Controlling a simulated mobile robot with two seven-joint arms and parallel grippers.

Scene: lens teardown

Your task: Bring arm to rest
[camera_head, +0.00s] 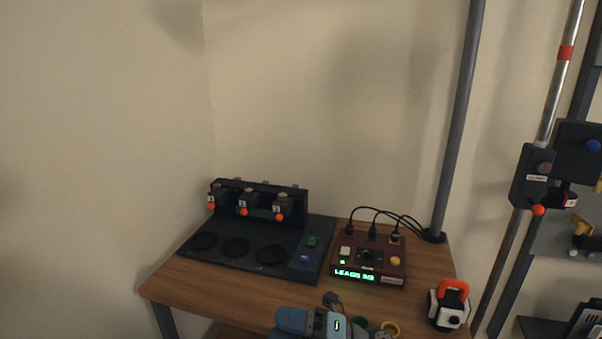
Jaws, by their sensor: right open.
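My right arm comes in at the bottom edge of the head view, in front of the table. Its gripper (334,318) is open; only its upper part shows and its lower part is cut off by the picture edge. I see nothing held in it. My left gripper is not in view.
A wooden table (185,288) carries a black station (225,250) with several clamps with orange knobs. A dark red box (370,268) with a lit green display and cables stands beside it. A white-and-black device (449,306) with an orange handle is at the right. A grey pole (458,120) rises behind.

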